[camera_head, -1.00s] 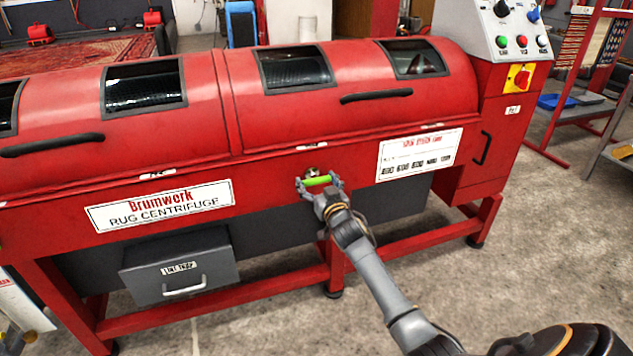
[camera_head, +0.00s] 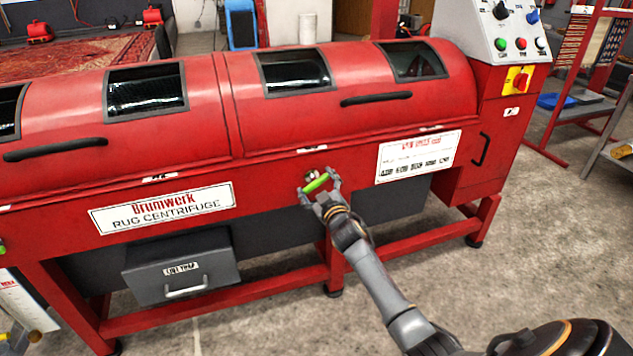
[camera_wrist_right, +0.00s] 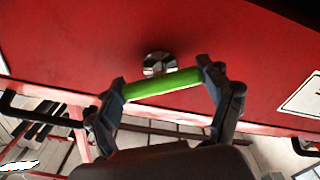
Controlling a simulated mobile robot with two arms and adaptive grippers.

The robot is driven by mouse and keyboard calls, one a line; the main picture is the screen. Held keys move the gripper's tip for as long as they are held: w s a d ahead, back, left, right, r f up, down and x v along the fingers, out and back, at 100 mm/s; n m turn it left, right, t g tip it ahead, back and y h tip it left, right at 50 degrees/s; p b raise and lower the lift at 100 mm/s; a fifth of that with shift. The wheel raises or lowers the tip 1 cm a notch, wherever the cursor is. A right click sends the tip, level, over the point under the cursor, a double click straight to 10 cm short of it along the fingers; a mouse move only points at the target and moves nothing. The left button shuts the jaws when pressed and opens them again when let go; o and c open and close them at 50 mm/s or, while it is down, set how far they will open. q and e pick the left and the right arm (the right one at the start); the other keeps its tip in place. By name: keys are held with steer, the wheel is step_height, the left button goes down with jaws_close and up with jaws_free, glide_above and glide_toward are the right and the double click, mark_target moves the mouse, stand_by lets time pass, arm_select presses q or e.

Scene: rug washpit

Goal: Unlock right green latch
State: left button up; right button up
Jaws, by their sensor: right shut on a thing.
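The right green latch (camera_head: 317,183) is a short bright green handle on a round metal mount on the red front of the rug centrifuge (camera_head: 190,140). In the head view the handle is tilted, its right end higher. My right gripper (camera_head: 320,186) is shut on the handle, with a finger at each end. In the right wrist view the green handle (camera_wrist_right: 163,84) spans between the two fingers of the gripper (camera_wrist_right: 165,90), and the metal mount (camera_wrist_right: 158,64) shows just behind it. My left gripper is not in view.
A white information sign (camera_head: 418,156) is right of the latch. A grey drawer box (camera_head: 182,265) juts out low at the left. Red frame legs (camera_head: 335,262) stand below. A control panel (camera_head: 508,35) is at the upper right. Concrete floor (camera_head: 540,240) is open at the right.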

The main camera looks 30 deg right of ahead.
steer(key=shift+n, duration=0.6)
steer(key=n, duration=0.5)
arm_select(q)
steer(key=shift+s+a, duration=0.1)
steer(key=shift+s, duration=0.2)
arm_select(e)
steer(key=n, duration=0.5)
steer(key=shift+n, duration=0.5)
steer(key=o, duration=1.1)
steer(key=shift+s, duration=0.1)
steer(key=v, duration=1.1)
steer(key=shift+s, duration=0.4)
